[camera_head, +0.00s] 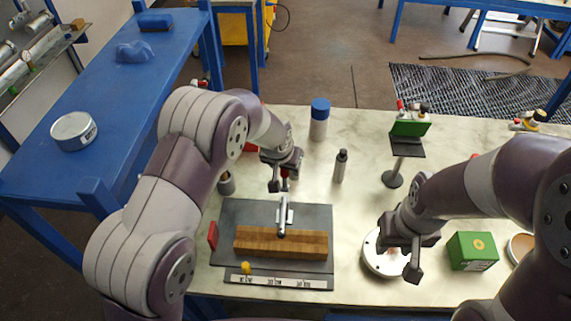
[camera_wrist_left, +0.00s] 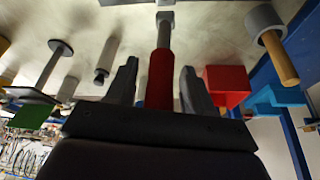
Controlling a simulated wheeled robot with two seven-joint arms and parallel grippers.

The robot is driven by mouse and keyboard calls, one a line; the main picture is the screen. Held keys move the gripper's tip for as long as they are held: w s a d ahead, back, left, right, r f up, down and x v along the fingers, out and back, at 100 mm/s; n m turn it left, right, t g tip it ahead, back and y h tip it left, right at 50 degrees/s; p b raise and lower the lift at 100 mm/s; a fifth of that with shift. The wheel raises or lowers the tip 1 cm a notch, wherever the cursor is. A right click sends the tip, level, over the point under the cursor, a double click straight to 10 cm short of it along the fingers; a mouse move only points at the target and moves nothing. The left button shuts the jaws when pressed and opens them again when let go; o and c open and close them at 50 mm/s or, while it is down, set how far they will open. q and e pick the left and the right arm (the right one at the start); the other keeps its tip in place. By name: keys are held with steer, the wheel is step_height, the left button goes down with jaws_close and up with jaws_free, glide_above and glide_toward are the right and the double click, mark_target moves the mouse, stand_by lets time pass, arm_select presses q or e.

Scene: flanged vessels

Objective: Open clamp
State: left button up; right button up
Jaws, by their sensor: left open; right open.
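The clamp (camera_head: 284,216) is a silver metal piece on a dark board (camera_head: 318,222), its arm reaching down to a wooden block (camera_head: 265,241). Its red handle (camera_wrist_left: 160,80) points toward my left gripper in the left wrist view. My left gripper (camera_head: 281,182) is open, with one finger on each side of the red handle in the left wrist view (camera_wrist_left: 160,85); gaps show on both sides. In the head view the handle is mostly hidden by the gripper. My right gripper (camera_head: 402,256) is open above a white round flanged part (camera_head: 378,262), partly covering it.
A blue-capped bottle (camera_head: 319,120), a dark grey bottle (camera_head: 340,166) and a stand with a green block (camera_head: 409,128) are at the back. A green box (camera_head: 472,251) is right of my right gripper. A red block shows in the left wrist view (camera_wrist_left: 228,85).

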arm_select(q)
jaws_close()
steer(key=w+g, duration=0.1)
steer(key=w+g+p, duration=0.2)
steer(key=g, duration=0.1)
steer(key=shift+w+f, duration=0.1)
steer(key=shift+f, duration=0.15)
arm_select(e)
step_height(320, 180, up, 3)
steer(key=shift+f, duration=0.2)
steer(key=shift+c, duration=0.3)
